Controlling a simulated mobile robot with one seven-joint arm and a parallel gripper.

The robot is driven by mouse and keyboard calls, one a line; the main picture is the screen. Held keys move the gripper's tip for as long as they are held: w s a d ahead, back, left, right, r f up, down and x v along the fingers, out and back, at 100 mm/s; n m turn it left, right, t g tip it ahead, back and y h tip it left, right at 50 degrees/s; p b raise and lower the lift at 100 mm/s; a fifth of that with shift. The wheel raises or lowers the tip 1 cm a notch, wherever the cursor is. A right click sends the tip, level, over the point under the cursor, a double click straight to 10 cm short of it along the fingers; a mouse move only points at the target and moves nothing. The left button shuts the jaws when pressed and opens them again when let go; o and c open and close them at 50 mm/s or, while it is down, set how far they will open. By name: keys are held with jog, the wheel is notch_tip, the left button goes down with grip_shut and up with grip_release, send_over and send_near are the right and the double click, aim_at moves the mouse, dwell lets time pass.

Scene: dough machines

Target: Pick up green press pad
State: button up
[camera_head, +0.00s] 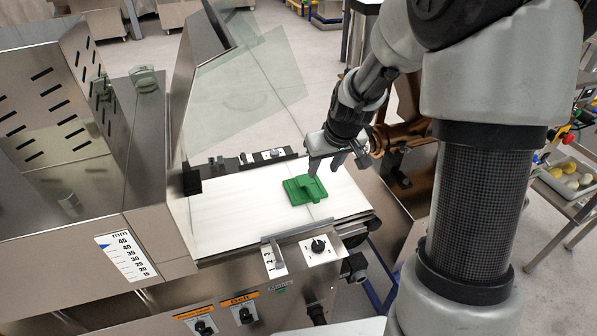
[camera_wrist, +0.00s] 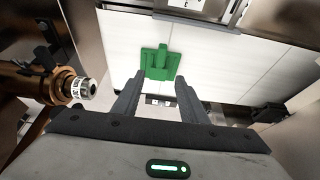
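The green press pad (camera_head: 304,190) lies on the white belt (camera_head: 232,213) of the dough machine. It is a flat square plate with a raised block on top. In the wrist view the pad (camera_wrist: 158,64) shows ahead of my gripper's fingertips, roughly midway between their lines. My gripper (camera_head: 336,163) is above the belt, just up and to the right of the pad in the head view. In the wrist view my gripper (camera_wrist: 158,84) has its two fingers apart with nothing between them. The pad appears clear of both fingers.
A steel machine housing (camera_head: 150,215) with a clear guard (camera_head: 245,85) stands left of the belt. A control panel with a knob (camera_head: 318,246) is at the belt's front edge. A bronze-coloured fitting (camera_wrist: 35,82) is left of my gripper. A tray with dough balls (camera_head: 572,175) is at far right.

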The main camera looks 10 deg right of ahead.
send_near(312, 188)
jog(key=x, duration=0.4)
jog(key=shift+s+d+f, duration=0.2)
jog(key=shift+f, duration=0.25)
jog(key=shift+w+x, duration=0.15)
jog(key=shift+x, duration=1.35)
jog(key=shift+w+x, duration=0.2)
jog(key=shift+x, duration=1.3)
jog(key=shift+a+r, duration=0.15)
jog(key=shift+a, duration=0.05)
grip_shut()
